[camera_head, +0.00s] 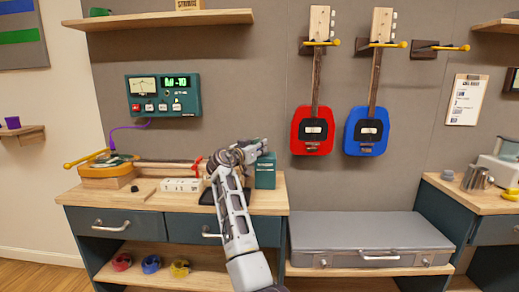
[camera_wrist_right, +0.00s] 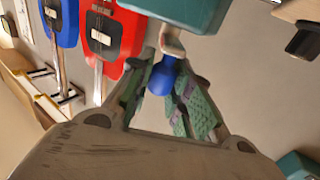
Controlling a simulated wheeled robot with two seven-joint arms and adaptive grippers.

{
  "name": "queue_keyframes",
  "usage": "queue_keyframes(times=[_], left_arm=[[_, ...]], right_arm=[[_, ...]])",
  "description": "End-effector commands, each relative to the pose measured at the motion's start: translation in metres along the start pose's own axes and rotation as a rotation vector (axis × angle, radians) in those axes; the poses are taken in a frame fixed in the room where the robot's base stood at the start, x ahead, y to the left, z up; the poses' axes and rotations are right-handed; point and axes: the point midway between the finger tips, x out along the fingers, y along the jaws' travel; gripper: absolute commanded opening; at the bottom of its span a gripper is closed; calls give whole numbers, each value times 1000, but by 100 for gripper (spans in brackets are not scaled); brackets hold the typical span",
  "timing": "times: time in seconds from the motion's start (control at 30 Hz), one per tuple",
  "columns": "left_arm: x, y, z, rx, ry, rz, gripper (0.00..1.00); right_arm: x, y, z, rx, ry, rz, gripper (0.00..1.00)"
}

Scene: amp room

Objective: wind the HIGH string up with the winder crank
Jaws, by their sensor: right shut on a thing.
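My right gripper (camera_head: 252,150) is over the right end of the workbench. In the right wrist view its fingers (camera_wrist_right: 165,98) are closed around a blue knob (camera_wrist_right: 163,76). The knob joins a pale arm under a teal body (camera_wrist_right: 185,12), which looks like the winder crank. In the head view my gripper hides the knob. An orange-yellow guitar (camera_head: 103,170) lies on the bench, its neck (camera_head: 165,166) pointing right toward my gripper. The strings are too small to tell apart. A teal tuner box (camera_head: 162,95) with a dial and lit green display hangs on the wall. My left gripper is out of view.
A teal box (camera_head: 265,172) stands on the bench behind my gripper. A white block (camera_head: 181,185) lies before the neck. Red (camera_head: 312,130) and blue (camera_head: 366,131) guitars hang on the wall. A grey case (camera_head: 370,233) sits low on the right. Coloured string coils (camera_head: 151,264) lie on the shelf.

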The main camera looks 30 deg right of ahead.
Motion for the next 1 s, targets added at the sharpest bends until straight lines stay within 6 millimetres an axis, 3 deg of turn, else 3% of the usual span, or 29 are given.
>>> queue_keyframes(times=[0.37, 0.4, 0.57, 1.0], left_arm=[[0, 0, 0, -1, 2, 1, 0], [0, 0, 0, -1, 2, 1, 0], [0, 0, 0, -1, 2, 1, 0], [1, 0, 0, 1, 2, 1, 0]], right_arm=[[0, 0, -2, 1, 3, 3, 0], [0, 0, -2, 1, 3, 3, 23], [0, 0, -1, 0, 2, 3, 43], [-3, 0, 0, 0, 0, 3, 43]])
